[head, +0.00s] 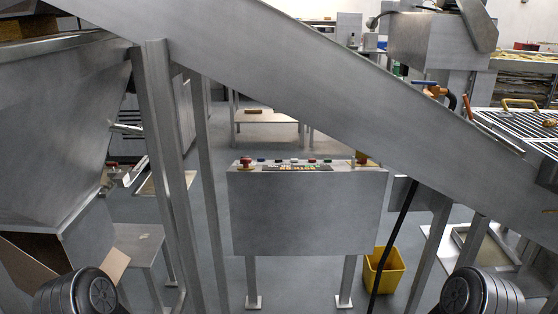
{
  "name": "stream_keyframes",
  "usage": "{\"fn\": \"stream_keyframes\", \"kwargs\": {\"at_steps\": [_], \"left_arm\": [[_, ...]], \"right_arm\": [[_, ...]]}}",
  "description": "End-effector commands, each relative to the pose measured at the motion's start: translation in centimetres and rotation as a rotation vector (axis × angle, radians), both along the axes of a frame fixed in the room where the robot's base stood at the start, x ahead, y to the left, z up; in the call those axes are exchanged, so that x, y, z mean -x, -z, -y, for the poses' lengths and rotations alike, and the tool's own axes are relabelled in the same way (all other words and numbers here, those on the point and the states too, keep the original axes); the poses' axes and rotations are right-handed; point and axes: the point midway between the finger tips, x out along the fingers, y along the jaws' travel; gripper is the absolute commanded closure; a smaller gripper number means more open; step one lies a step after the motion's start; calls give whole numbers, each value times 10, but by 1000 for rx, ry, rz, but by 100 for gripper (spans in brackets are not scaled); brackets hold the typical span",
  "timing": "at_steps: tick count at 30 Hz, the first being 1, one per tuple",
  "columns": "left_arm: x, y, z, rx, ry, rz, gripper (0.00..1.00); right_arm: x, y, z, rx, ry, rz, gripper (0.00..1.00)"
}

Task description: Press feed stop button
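A grey metal control box (307,214) stands on two legs in the middle of the head view. Its sloped top carries a row of small coloured buttons, including a red one (312,160) and a green one (328,161). A larger red knob (246,163) is at the left end, and a red and yellow knob (362,158) is at the right end. The labels are too small to read, so I cannot tell which is the feed stop button. Neither gripper is in view; only dark round joints of my arms show at the bottom corners.
A broad slanted metal chute (280,70) crosses in front, above the box. Metal posts (165,160) stand to the left beside a large hopper (60,130). A yellow bin (384,270) and a dark pole are at the box's right. A low table (270,119) stands behind.

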Motion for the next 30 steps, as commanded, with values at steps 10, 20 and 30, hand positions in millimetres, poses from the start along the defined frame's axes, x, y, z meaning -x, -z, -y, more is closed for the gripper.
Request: {"fn": "stream_keyframes", "kwargs": {"at_steps": [10, 20, 30], "left_arm": [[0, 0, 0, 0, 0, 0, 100], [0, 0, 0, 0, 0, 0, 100], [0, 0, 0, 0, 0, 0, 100]], "right_arm": [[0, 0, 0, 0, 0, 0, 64], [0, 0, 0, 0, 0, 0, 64], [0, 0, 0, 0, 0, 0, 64]]}}
